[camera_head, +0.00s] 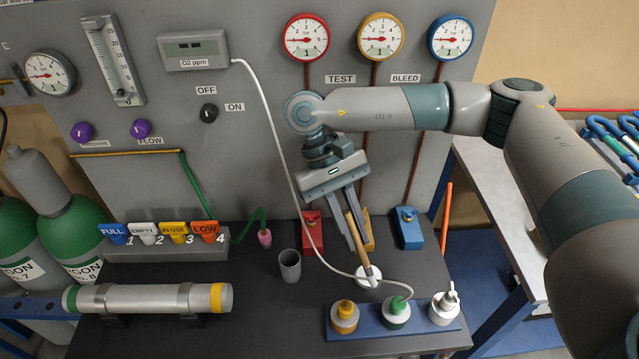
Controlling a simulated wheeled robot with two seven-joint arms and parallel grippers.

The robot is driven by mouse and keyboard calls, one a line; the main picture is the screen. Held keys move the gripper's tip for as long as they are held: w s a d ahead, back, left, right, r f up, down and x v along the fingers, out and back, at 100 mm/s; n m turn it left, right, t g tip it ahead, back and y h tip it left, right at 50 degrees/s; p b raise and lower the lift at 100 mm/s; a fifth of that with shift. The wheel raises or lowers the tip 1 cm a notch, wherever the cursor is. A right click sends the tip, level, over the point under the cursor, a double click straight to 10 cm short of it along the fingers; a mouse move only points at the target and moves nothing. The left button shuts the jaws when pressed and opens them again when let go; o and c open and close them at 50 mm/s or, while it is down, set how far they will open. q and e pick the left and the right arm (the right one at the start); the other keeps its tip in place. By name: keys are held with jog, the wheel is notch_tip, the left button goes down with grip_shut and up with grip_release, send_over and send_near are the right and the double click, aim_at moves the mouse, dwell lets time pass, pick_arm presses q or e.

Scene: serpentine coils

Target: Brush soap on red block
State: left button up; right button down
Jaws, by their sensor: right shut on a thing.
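My right gripper (359,236) hangs down over the dark table and is shut on a brush (362,248) with a wooden handle. The brush points down and its lower end is at a small white dish (368,281); I cannot tell whether it touches the contents. The red block (311,239) stands at the foot of the grey panel, left of the gripper, with a red gauge pipe above it. A yellow block (367,240) is partly hidden behind the gripper and brush. A blue block (408,229) stands to the right. My left gripper is out of view.
A grey cup (290,265) stands left of the dish. A blue rack (372,334) with several capped bottles is in front. A white hose (270,120) hangs from the meter and crosses near the brush. A metal tube (140,299) lies at the left.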

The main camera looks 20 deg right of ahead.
jog(key=shift+w+a+f+b, duration=0.1)
jog(key=shift+w+f+b, duration=0.1)
jog(key=shift+f+b, duration=0.5)
jog(key=shift+w+a+f+b, duration=0.15)
jog(key=shift+f+b, duration=0.3)
jog(key=shift+f, duration=0.3)
jog(key=w+a+r+m+t+y+p, duration=0.1)
jog(key=w+r+m+t+y+p, duration=0.4)
jog(key=w+r+m+t+p, duration=0.2)
jog(key=shift+w+r+m+t, duration=0.4)
jog(key=shift+w+r+t, duration=0.35)
jog(key=shift+t, duration=0.35)
jog(key=shift+f, duration=0.2)
jog(key=shift+f+b, duration=0.65)
jog(key=shift+f, duration=1.7)
